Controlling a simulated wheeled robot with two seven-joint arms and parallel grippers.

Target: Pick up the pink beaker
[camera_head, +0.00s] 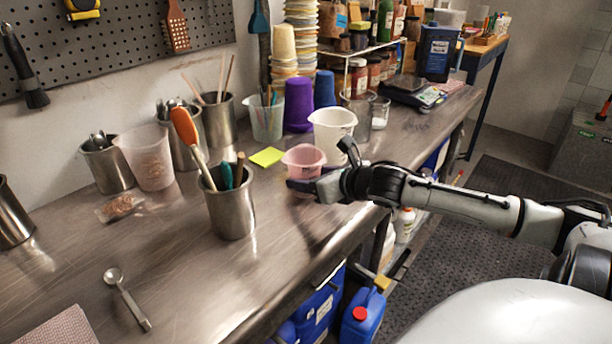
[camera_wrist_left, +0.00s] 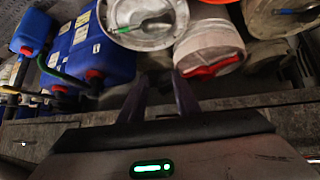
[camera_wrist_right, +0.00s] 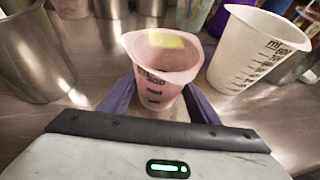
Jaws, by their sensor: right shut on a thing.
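The pink beaker (camera_head: 303,156) stands upright near the front edge of the metal bench in the head view. In the right wrist view the pink beaker (camera_wrist_right: 160,72) sits between the purple fingers of my right gripper (camera_wrist_right: 160,92), with dark volume marks facing the camera. My right gripper (camera_head: 306,184) is shut on its sides, low down. The beaker's base is partly hidden by the gripper. My left gripper (camera_wrist_left: 161,92) is open and empty in the left wrist view, apart from the containers beyond it.
A white beaker (camera_head: 332,130) stands close behind and right of the pink one. A steel pot with tools (camera_head: 230,208) stands to its left, and a yellow note pad (camera_head: 266,157) lies between. Blue jugs (camera_wrist_left: 85,55) and lidded buckets (camera_wrist_left: 208,48) show in the left wrist view.

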